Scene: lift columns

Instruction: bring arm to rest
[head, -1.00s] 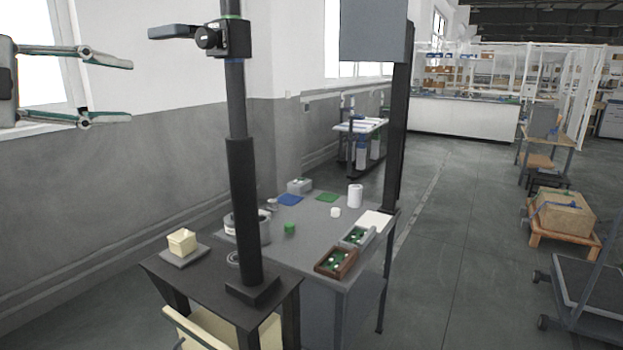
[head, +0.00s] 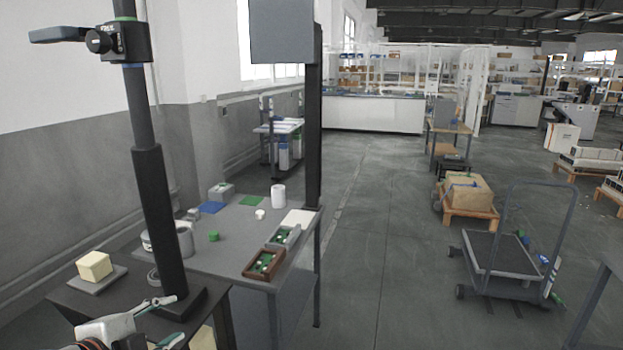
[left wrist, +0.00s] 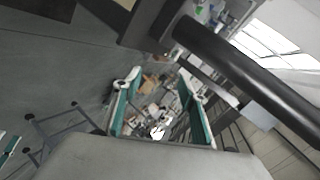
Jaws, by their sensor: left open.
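My left gripper (head: 171,321) is at the bottom left of the head view, in front of the dark stand with the black column (head: 160,220). Its jaws are open and nothing is between them. In the left wrist view its two green-lined fingers (left wrist: 160,88) stand apart, with only distant floor and shelving between them. My right gripper is not clearly seen. A small green and white piece shows at the left edge of the wrist view, and I cannot tell what it is.
The dark stand carries a cream block on a grey plate (head: 95,267). Behind it a grey table (head: 235,250) holds a brown tray (head: 263,265), a white roll (head: 278,196) and a green piece (head: 213,236). A trolley (head: 500,252) stands right. The middle floor is clear.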

